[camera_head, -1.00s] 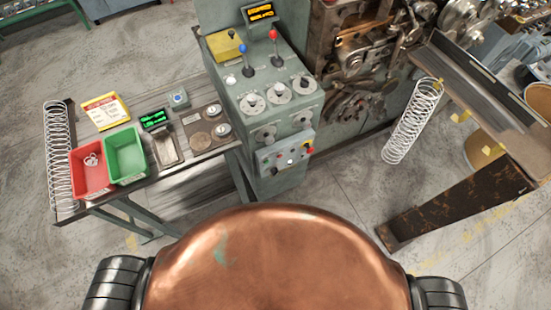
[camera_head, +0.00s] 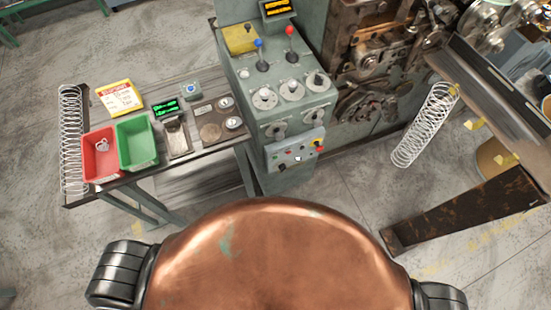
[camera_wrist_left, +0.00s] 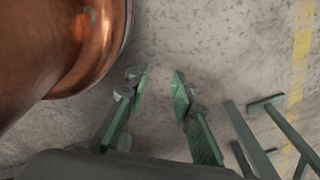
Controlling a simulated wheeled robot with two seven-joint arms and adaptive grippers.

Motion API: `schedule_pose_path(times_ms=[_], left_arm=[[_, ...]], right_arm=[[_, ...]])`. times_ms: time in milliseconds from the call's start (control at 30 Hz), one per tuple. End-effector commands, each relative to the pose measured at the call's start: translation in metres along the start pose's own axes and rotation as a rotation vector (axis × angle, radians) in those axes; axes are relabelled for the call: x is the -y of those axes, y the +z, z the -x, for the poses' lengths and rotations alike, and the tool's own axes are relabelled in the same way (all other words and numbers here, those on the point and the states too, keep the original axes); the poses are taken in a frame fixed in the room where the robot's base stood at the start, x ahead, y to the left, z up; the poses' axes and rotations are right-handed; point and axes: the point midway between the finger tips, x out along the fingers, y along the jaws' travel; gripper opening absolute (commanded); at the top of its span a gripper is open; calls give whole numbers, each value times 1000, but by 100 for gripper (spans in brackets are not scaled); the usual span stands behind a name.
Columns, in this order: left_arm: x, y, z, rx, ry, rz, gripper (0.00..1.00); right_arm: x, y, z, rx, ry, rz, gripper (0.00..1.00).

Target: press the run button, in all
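A grey-green control cabinet stands ahead of me in the head view. Its low front panel (camera_head: 295,150) carries several small buttons, among them a green one, a pale one and a red one on a yellow base (camera_head: 319,145). The labels are too small to read, so I cannot tell which is the run button. My left gripper (camera_wrist_left: 162,82) shows in the left wrist view, its two green fingers apart with nothing between them, above bare floor. It is away from the panel. Neither gripper shows in the head view.
A side table left of the cabinet holds a red bin (camera_head: 101,154), a green bin (camera_head: 137,144), a yellow sign (camera_head: 119,97) and a tall spring (camera_head: 72,140). Another spring (camera_head: 426,124) hangs at the right by a rusty-legged stand (camera_head: 465,210). Floor between is clear.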

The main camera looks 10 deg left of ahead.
Motion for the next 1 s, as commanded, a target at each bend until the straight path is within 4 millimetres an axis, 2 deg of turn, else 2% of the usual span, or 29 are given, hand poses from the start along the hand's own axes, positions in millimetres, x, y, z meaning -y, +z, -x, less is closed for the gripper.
schedule_pose_path(times_ms=[300, 1000], left_arm=[[0, 0, 0, 0, 0, 0, 0], [0, 0, 0, 0, 0, 0, 0]], right_arm=[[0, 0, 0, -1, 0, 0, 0], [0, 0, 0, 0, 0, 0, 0]])
